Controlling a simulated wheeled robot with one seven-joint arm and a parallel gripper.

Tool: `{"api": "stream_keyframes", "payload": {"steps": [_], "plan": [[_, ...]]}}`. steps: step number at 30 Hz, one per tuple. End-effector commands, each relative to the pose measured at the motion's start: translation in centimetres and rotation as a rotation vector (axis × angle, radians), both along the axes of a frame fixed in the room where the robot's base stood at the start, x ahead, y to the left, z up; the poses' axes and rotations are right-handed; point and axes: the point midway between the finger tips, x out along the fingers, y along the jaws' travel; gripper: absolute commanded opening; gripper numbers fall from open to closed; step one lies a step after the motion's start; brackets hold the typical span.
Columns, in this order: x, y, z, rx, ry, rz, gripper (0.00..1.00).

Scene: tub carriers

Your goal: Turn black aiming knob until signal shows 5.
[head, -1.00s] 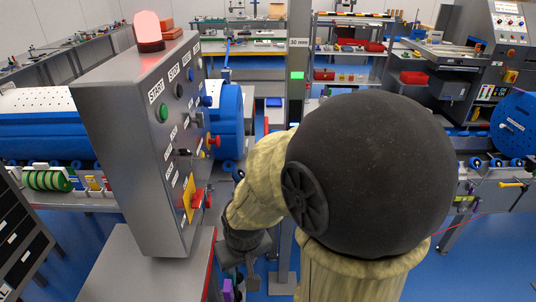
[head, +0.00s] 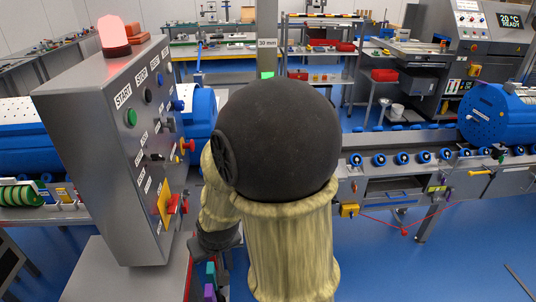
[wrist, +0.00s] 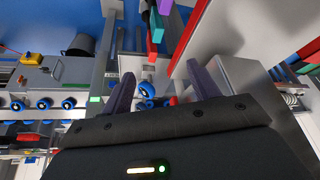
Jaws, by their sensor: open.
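No black knob can be picked out for sure as the aiming knob, and no signal showing a number from 1 to 5 is readable. A grey control cabinet (head: 85,150) stands at left in the head view, with a green START button (head: 131,117), a black round control (head: 147,95) by STOP and a small dark control (head: 156,157) lower down. Other labels are too small to read. My gripper (wrist: 162,85) is open and empty in the wrist view, its two dark fingers apart. In the head view my arm hides most of it, low beside the cabinet.
A lit red lamp (head: 114,36) tops the cabinet. A red handle on a yellow plate (head: 164,202) sticks out of its face. A roller conveyor (head: 400,170) and blue drum (head: 497,115) stand at right. A bucket (wrist: 80,46) shows in the wrist view.

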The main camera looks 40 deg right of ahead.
Motion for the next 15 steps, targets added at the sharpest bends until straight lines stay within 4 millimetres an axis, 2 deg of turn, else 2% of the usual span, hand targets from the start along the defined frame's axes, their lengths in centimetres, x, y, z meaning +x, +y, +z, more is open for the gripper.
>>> {"api": "stream_keyframes", "payload": {"steps": [1,6,11,15], "plan": [[1.2,-1.1,-1.0,0.013,-0.041,-0.037,0.60],[5.7,-4.2,-2.6,0.066,-0.234,-0.149,0.60],[8.9,-7.8,-3.2,0.132,-0.434,-0.274,0.60],[10.8,-11.7,-2.9,0.192,-0.628,-0.403,0.60]]}}
